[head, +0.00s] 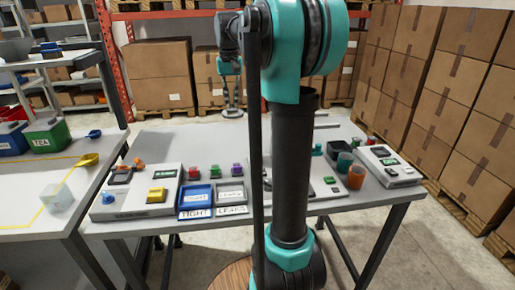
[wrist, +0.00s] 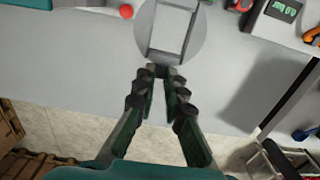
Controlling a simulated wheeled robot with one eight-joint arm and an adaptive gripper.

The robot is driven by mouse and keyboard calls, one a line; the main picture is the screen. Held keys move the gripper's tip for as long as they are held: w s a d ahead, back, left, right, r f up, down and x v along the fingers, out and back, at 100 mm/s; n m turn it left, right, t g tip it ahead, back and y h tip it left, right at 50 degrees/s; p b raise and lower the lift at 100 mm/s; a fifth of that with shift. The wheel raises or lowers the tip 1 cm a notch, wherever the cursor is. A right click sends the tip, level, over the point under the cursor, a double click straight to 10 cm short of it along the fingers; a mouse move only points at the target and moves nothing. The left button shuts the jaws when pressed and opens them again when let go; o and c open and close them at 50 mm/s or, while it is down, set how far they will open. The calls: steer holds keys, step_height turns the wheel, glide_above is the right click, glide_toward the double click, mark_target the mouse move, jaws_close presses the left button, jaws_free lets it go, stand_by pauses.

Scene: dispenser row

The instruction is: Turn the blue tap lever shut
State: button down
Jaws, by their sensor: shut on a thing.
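A small blue part (head: 109,198) shows at the left end of the left grey station (head: 137,208) in the head view; I cannot tell for sure whether it is the tap lever. In the wrist view, my gripper (wrist: 165,74) has its fingertips close together at the near edge of a grey round part with a square frame (wrist: 158,28). It is shut on that part; the contact itself is hard to see. A small blue spot (wrist: 300,135) lies at the right of the wrist view.
Blue and grey trays (head: 196,213) labelled TIGHT and LEAKS lie beside the left station. Red, green and purple blocks stand behind them. A red ball (wrist: 126,11) shows in the wrist view.

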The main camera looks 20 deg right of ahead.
mark_target(235, 155)
step_height(235, 155, down, 20)
steer(key=shift+w+r, duration=0.1)
stand_by(0.5)
steer(key=shift+f, duration=0.2)
steer(key=c, duration=1.6)
jaws_free()
steer(key=shift+r, duration=0.15)
step_height(235, 155, up, 12)
